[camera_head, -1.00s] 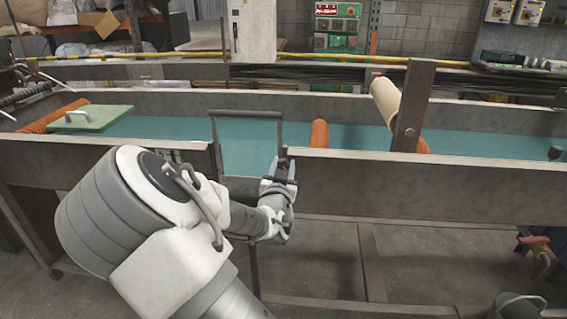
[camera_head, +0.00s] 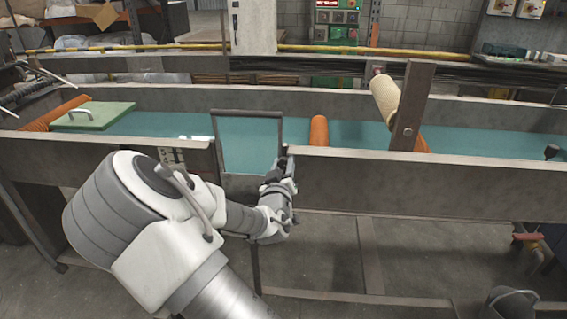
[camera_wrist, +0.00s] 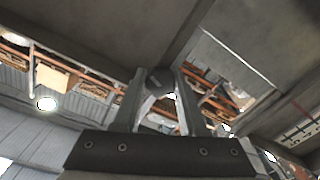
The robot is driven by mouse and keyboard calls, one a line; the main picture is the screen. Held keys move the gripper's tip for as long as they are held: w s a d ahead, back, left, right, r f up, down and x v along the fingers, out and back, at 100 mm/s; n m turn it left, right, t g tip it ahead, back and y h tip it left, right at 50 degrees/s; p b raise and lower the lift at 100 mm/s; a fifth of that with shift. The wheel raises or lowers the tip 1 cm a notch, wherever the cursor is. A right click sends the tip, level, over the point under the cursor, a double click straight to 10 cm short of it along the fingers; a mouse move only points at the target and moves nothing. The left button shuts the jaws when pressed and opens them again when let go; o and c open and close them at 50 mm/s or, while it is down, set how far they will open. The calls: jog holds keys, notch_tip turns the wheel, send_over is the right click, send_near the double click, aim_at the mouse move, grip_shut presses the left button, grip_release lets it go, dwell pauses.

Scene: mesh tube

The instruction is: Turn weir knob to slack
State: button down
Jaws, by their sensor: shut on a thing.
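The weir (camera_head: 247,113) is a dark upright frame across the trough, with teal water showing through it. My gripper (camera_head: 289,160) is at the weir's right post, at the near wall of the trough. In the wrist view my gripper (camera_wrist: 159,78) has its two fingers around a small dark round thing, which looks like the weir knob (camera_wrist: 160,73). My gripper is shut on it. In the head view the knob is mostly hidden by my gripper, and its turn angle cannot be read.
An orange roller (camera_head: 319,131) and a cream mesh roller (camera_head: 385,98) by a dark post (camera_head: 412,110) stand right of the weir. The near trough wall (camera_head: 400,184) runs beside my arm.

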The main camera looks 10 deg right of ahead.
dwell(0.4)
jog(key=shift+c, duration=2.3)
grip_release()
